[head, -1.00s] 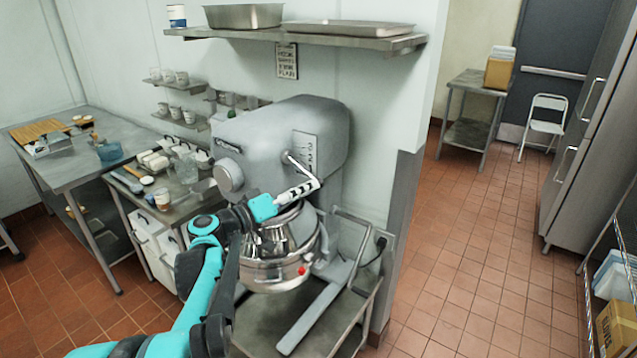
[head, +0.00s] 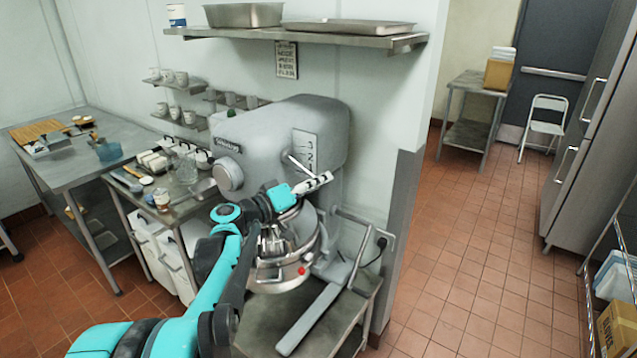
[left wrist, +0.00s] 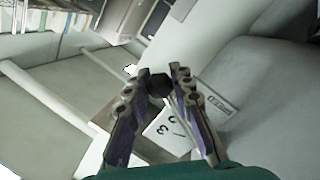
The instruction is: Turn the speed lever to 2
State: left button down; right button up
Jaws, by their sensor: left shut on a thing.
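The large grey mixer (head: 262,128) stands against the wall. On its side is a white number plate (head: 304,150), which also shows in the left wrist view (left wrist: 165,132) with a 2 and a 3 partly readable. The thin speed lever (head: 298,163) angles down and right from its pivot in front of the plate. My left gripper (head: 324,179) is at the lever's outer end. In the left wrist view, its two fingers (left wrist: 160,84) are shut around a dark knob (left wrist: 159,85) at the lever's end. My right gripper is not in view.
The mixer's steel bowl (head: 275,275) and guard sit below my left forearm. A bent metal handle (head: 362,245) rises right of the bowl. A wall shelf (head: 300,36) with pans is above.

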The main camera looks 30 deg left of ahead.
pick_arm(q)
jog(key=r+n+p, duration=0.1)
jog(key=r, duration=0.1)
jog(key=d+r+n+t+p, duration=0.1)
jog(key=n, duration=0.1)
jog(key=shift+r+n+p, duration=0.3)
jog(key=shift+r, duration=0.1)
jog(key=shift+r+n, duration=0.3)
jog(key=shift+n, duration=0.3)
jog(key=shift+f, duration=0.1)
jog(key=c, duration=1.6)
grip_release()
jog(key=v, duration=1.2)
jog(key=shift+s, duration=0.1)
